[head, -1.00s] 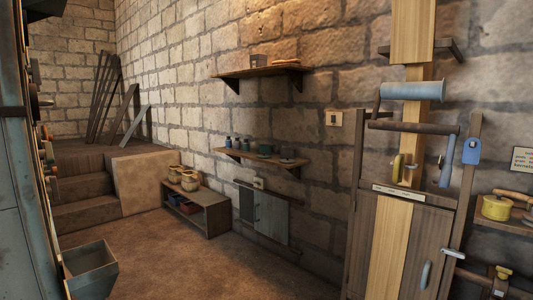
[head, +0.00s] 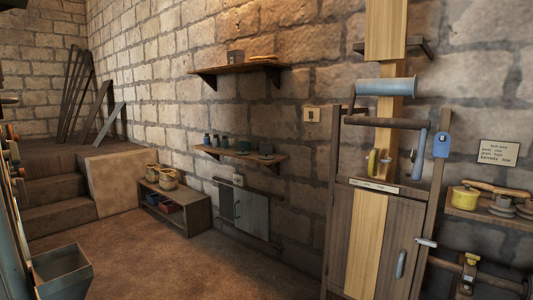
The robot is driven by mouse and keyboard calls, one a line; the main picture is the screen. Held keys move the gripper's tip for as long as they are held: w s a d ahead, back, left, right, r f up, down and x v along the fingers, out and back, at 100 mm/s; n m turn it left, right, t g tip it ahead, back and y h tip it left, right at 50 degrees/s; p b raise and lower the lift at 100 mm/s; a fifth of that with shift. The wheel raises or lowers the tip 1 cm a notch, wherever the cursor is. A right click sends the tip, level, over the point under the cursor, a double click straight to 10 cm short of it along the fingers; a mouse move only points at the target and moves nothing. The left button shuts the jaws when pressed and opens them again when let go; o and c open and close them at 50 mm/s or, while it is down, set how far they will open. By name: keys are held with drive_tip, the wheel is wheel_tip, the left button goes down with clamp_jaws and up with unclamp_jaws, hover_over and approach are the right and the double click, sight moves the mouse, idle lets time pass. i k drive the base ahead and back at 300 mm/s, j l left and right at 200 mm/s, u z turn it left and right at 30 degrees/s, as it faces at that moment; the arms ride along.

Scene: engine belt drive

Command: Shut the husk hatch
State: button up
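The husk hatch is most likely the low grey panel (head: 252,214) on the stone wall, below the two shelves. It has a dark upright handle near its left edge. A dark grated or open strip (head: 226,203) shows just left of the panel, and a dark rail runs along the top, so the panel appears to stand aside to the right. A small light plate sits just above it. No label on it can be read. My gripper is not in view.
A low wooden bench (head: 190,221) with baskets stands left of the panel. A tall wooden cabinet (head: 340,240) with a roller (head: 386,87) stands to the right. A grey hopper (head: 62,268) is at lower left. The brown floor (head: 160,270) between is clear.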

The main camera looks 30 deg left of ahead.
sight(251, 209)
drive_tip(key=u, duration=0.75)
drive_tip(key=i+u, duration=0.1)
drive_tip(key=i, duration=1.6)
drive_tip(key=i+u, duration=0.2)
drive_tip(key=i, duration=0.35)
drive_tip(key=i+u, duration=0.15)
drive_tip(key=i, duration=0.4)
drive_tip(key=i+l+u, duration=0.2)
drive_tip(key=i, duration=0.35)
drive_tip(key=i+l+u, duration=0.2)
drive_tip(key=i, duration=0.35)
drive_tip(key=i+j, duration=0.15)
drive_tip(key=i, duration=0.35)
drive_tip(key=i+j+u, duration=0.1)
drive_tip(key=i, duration=0.45)
drive_tip(key=i+j, duration=0.15)
drive_tip(key=i, duration=0.35)
drive_tip(key=z, duration=0.9)
